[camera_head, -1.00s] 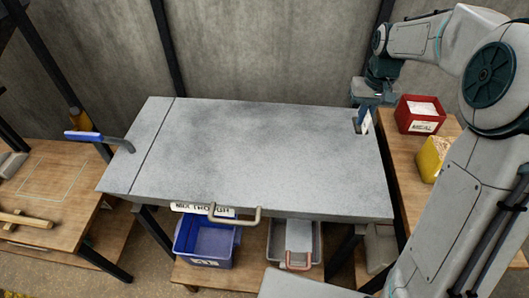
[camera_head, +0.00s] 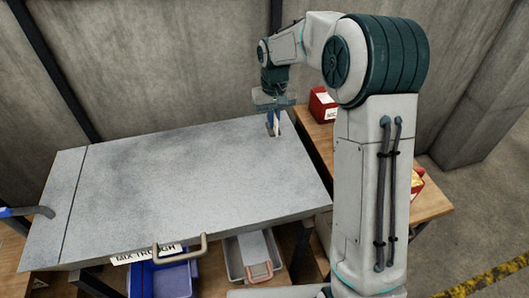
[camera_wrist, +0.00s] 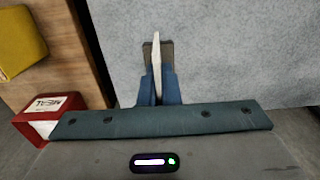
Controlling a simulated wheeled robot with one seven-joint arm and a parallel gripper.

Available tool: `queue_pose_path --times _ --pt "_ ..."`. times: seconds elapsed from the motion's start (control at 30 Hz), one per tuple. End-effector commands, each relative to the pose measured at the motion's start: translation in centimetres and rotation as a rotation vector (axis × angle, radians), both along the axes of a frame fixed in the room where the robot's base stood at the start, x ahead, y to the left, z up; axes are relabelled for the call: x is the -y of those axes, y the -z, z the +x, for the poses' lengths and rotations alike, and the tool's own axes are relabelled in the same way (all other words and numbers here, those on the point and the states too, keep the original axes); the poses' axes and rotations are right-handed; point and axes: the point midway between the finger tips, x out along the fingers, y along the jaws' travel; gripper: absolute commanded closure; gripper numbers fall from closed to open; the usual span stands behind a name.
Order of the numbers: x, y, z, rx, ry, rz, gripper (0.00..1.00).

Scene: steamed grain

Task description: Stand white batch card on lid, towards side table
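The white batch card (camera_head: 277,126) is upright at the far right corner of the grey lid (camera_head: 180,180), on the side near the side table. Whether the card's lower edge touches the lid is hard to tell.
The wooden side table (camera_head: 318,137) carries a red MEAL box (camera_head: 322,104) and a yellow box (camera_wrist: 18,45). The lid has a front handle (camera_head: 180,251). A blue-handled tool (camera_head: 30,211) lies at its left edge. The lid's middle is clear.

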Motion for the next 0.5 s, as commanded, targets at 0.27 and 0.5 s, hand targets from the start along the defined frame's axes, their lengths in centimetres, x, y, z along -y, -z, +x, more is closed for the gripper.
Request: queue_pose_path --times 0.27,0.5 --pt "-1.6 2.7 -4.6 -0.003 -0.003 -0.001 1.00" --pt "-2.1 4.0 -6.0 -0.002 0.000 0.000 1.00"
